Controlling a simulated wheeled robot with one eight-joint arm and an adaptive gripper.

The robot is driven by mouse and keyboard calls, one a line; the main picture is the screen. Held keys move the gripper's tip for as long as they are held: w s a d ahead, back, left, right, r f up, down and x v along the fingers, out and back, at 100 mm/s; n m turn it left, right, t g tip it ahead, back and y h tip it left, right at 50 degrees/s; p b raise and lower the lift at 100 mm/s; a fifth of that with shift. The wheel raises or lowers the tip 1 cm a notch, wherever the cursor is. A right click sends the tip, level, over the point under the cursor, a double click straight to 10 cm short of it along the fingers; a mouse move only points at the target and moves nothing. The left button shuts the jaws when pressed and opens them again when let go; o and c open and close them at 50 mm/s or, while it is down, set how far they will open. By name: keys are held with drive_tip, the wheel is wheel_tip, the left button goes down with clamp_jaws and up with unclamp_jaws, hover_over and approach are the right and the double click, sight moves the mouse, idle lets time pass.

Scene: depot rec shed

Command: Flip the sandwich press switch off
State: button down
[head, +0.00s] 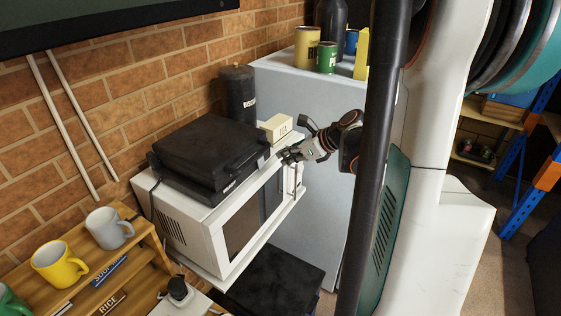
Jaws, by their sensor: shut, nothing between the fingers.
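The black sandwich press (210,150) lies closed on top of a white microwave (190,222) against the brick wall. A pale marking shows on its front edge, but I cannot make out the switch. My gripper (284,157) reaches in from the right, beside the front right corner of the press and just above the microwave's right end. Its fingers are shut and empty. I cannot tell whether they touch the press.
A small cream box (276,128) and a dark canister (238,92) stand behind my gripper. A grey fridge (318,185) with tins on top is at the right. Mugs (108,228) stand on a wooden rack at the lower left.

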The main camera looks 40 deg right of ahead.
drive_tip(key=s+d+r, duration=0.1)
drive_tip(key=s+r, duration=0.2)
drive_tip(key=r, duration=0.2)
drive_tip(key=shift+s+d, duration=0.15)
drive_tip(key=shift+s, duration=0.2)
